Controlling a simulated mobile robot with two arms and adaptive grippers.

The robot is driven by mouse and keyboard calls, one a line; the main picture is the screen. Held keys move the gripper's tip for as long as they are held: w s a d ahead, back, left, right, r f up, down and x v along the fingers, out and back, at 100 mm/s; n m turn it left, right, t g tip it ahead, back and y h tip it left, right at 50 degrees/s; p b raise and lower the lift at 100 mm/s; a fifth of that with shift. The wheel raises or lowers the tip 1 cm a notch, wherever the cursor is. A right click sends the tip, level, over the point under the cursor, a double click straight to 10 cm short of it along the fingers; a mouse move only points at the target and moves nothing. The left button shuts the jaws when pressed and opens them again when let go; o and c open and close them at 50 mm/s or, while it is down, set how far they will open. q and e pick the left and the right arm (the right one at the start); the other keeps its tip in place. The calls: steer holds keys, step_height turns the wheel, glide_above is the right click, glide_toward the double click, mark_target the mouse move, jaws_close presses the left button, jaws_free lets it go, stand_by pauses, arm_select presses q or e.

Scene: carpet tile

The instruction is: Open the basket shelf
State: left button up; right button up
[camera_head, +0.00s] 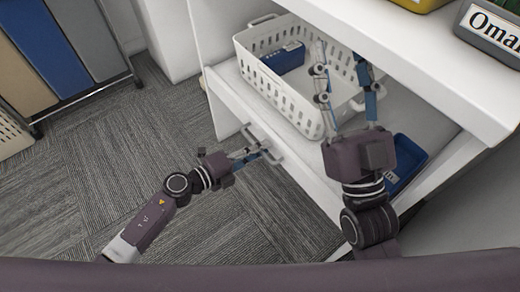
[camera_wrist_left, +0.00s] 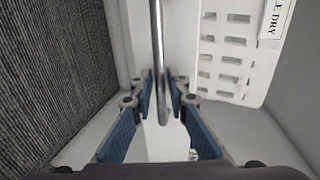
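The basket shelf (camera_head: 228,92) is a white board under a white top, with a metal bar handle (camera_head: 262,140) on its front edge. A white perforated basket (camera_head: 283,105) stands on it, holding a blue box (camera_head: 285,58). My left gripper (camera_head: 262,152) is at the handle. In the left wrist view the handle bar (camera_wrist_left: 157,50) runs between the spread fingers of the left gripper (camera_wrist_left: 161,88), with gaps visible. My right gripper (camera_head: 346,72) is over the right part of the basket, fingers spread apart; whether they touch the basket wall is unclear.
A blue tray (camera_head: 408,160) lies right of the basket, partly hidden by my right arm. The white top (camera_head: 400,40) overhangs the shelf and carries a sign (camera_head: 490,30). A rack with coloured panels (camera_head: 55,50) stands at left. The carpet (camera_head: 100,150) between is clear.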

arm_select(q)
steer(key=shift+c, duration=0.4)
jaws_close()
steer(key=f+p+v, duration=0.1)
steer(key=f+v, duration=0.3)
steer(key=v, duration=1.5)
steer(key=s+a+f+p+v, duration=0.1)
steer(key=f+v, duration=0.2)
steer(key=v, duration=1.5)
steer(key=shift+s+a+f+p, duration=0.2)
steer(key=shift+a+f+p, duration=0.15)
steer(key=shift+a, duration=0.15)
arm_select(e)
steer(key=w+a+f+g+h, duration=0.1)
steer(key=f+g, duration=0.2)
steer(key=f, duration=0.3)
steer(key=w+f+g+h, duration=0.1)
steer(key=w+f+g, duration=0.1)
steer(key=f, duration=0.4)
steer(key=shift+w+a+f+g, duration=0.15)
steer(key=shift+w+a+g, duration=0.2)
steer(key=shift+g, duration=0.55)
steer(key=shift+s, duration=0.1)
